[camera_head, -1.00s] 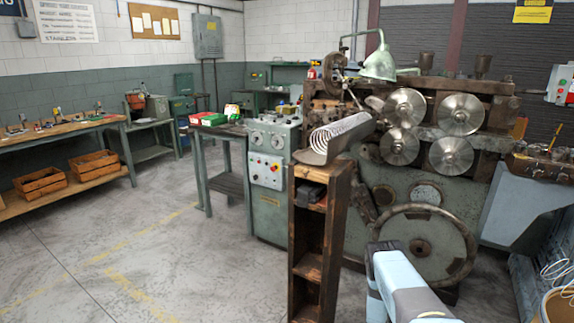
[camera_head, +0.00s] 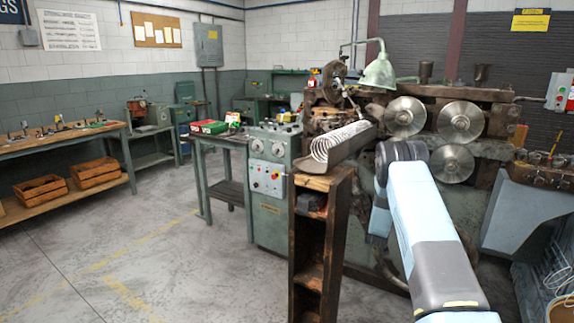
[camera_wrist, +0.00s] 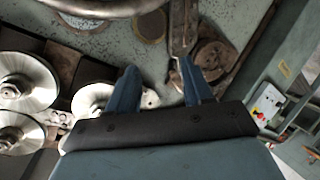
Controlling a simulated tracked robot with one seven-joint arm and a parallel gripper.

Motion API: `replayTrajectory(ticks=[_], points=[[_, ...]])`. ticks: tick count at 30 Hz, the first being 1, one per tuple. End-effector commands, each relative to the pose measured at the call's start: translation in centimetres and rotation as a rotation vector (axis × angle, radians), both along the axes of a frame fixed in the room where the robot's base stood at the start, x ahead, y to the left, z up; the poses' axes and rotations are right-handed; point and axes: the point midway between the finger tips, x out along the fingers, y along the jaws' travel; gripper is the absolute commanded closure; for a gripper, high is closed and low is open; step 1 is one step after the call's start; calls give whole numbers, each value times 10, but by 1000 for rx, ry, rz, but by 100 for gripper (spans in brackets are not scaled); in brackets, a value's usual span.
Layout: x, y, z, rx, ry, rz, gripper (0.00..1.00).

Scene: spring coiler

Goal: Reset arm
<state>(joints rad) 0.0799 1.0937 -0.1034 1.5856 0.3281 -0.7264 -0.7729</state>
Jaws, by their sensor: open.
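My arm (camera_head: 428,230) shows in the head view, rising from the lower right, light blue with dark joints, in front of the spring coiler (camera_head: 400,95). Its gripper end is hidden in that view. In the wrist view my gripper (camera_wrist: 158,80) is open and empty, its two blue fingers apart. The coiler's grey-green face and bright discs (camera_wrist: 28,78) lie behind the fingers. I cannot tell how far they are from it.
A wooden stand (camera_head: 310,245) holds a trough with a coiled spring (camera_head: 343,138) close to the left of my arm. A control cabinet (camera_head: 270,180) stands behind it. A workbench (camera_head: 62,143) runs along the left. The floor at the left is clear.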

Motion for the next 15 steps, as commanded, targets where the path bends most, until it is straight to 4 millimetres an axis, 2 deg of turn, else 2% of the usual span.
replayTrajectory(ticks=[1,3,8,15], points=[[0,4,22,21,1,4,49],[-1,11,47,54,9,8,49],[-11,25,102,126,32,16,49],[-37,48,181,228,69,30,49]])
